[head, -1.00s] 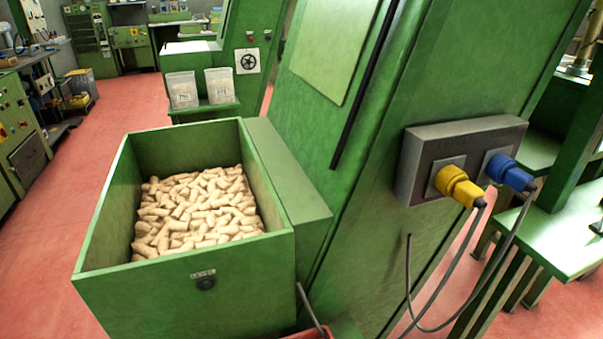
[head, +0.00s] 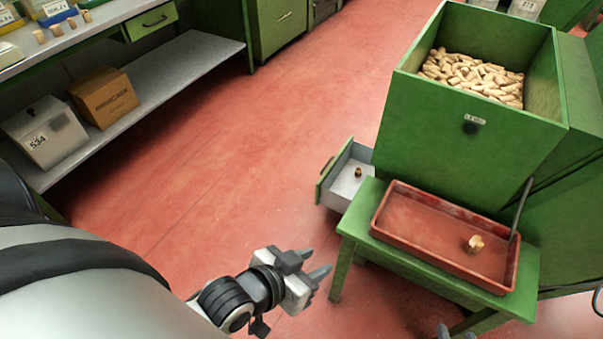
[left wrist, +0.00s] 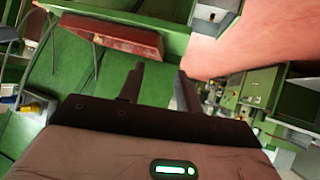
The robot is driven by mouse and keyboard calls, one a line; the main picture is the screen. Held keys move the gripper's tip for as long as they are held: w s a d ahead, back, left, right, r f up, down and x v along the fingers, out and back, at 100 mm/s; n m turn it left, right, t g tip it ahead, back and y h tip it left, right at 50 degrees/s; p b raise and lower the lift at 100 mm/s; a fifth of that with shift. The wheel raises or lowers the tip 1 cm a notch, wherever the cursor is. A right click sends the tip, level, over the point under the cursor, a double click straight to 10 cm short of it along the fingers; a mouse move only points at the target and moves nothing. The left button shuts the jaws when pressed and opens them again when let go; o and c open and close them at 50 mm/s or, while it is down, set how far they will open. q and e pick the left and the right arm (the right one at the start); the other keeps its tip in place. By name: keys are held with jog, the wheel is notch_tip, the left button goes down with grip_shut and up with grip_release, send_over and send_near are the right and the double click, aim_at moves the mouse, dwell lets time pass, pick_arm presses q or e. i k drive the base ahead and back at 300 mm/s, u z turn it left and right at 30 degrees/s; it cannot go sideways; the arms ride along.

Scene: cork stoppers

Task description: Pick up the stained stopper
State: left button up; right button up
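One cork stopper (head: 475,243) lies in the red tray (head: 440,262) on a green stand; it has a pale face and brownish parts. A smaller, darker-looking stopper (head: 358,172) is in the open drawer (head: 346,186) left of the stand. I cannot tell for sure which is the stained one. My left gripper (head: 319,262) is open and empty, left of the stand over the red floor. Its two parted fingers show in the left wrist view (left wrist: 159,72). Two grey tips of my right gripper (head: 455,333) just show, apart, at the bottom edge, below the stand.
A green hopper (head: 470,145) full of pale stoppers stands behind the tray. A grey rod (head: 520,208) rises by the tray's right end. Left is a bench with a shelf (head: 190,62) holding a cardboard box (head: 104,97) and a grey box (head: 45,132). The floor between is clear.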

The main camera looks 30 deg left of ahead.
aim_at(359, 171)
jog(key=u, duration=0.25)
jog(key=k, duration=0.2)
jog(key=u, duration=0.1)
jog(key=i, duration=0.35)
jog(key=u, duration=1.65)
jog(key=i, duration=3.55)
jog(key=z, duration=2.3)
jog(key=i, duration=1.9)
jog(key=z, duration=1.2)
